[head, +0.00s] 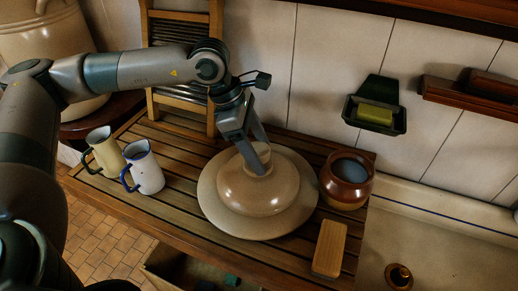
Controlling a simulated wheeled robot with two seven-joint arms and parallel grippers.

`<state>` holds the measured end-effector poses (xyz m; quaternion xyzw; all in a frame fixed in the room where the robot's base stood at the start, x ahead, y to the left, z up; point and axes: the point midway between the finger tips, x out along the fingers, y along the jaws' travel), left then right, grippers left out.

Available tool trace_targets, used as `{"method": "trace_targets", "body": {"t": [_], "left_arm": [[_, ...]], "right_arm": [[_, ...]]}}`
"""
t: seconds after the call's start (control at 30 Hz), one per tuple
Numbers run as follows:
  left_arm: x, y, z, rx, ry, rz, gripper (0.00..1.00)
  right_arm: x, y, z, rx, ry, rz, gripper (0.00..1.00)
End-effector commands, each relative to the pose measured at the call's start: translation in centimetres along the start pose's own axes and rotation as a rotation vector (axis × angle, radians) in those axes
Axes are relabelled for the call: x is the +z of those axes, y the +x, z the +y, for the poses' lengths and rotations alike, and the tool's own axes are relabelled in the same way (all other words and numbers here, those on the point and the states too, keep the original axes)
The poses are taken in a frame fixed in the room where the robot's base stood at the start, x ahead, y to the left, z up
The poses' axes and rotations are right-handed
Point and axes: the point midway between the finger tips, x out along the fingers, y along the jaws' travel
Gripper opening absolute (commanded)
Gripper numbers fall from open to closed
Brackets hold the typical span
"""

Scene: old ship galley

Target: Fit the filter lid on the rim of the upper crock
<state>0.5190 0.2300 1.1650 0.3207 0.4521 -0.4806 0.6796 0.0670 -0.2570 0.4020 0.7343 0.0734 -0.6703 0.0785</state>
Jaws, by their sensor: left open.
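The filter lid (236,203) is a cream, glossy dome with a wide flat brim and a knob on top. It lies dome up on the slatted wooden board (180,192). My left gripper (259,160) comes down from above at the lid's knob. Its fingers are open, with one finger in front of the knob; contact is unclear. A large cream stoneware crock (48,40) stands at the upper left, partly hidden by my left arm and cut off by the frame. Its rim is out of view. My right gripper is not in view.
Two enamel jugs (106,152) (148,172) stand left of the lid. A brown pot (346,180) and a wooden block (330,248) are close on its right. A washboard (182,30) leans behind. A green soap holder (375,112) hangs on the tiled wall. A pale sink (450,245) is at right.

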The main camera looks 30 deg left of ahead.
Motion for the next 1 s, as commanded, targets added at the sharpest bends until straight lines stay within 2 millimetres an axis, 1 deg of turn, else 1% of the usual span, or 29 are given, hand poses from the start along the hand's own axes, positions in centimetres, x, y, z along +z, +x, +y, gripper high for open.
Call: {"method": "trace_targets", "body": {"t": [0.07, 0.1, 0.17, 0.4, 0.6, 0.77, 1.0], "left_arm": [[0.1, -0.4, 0.0, 0.001, 0.0, 0.0, 0.63], [0.0, -0.4, 0.1, 0.003, 0.0, -0.001, 0.63], [0.0, -1.0, 0.1, 0.004, 0.0, -0.001, 0.63], [0.0, -4.3, 0.1, 0.004, 0.001, -0.002, 0.63], [0.0, -6.8, 0.1, 0.002, 0.0, -0.001, 0.63], [0.1, -7.6, 0.0, 0.001, 0.001, 0.0, 0.63], [0.1, -7.7, 0.0, 0.0, 0.001, 0.0, 0.63]], "right_arm": [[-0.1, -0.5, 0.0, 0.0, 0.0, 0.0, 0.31], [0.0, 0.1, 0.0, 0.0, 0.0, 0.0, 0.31], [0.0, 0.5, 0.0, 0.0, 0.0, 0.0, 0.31], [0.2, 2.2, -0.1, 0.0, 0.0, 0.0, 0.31], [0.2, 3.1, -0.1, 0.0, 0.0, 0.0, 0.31], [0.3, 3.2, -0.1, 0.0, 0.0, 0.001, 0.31], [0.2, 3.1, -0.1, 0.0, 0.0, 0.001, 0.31]]}}
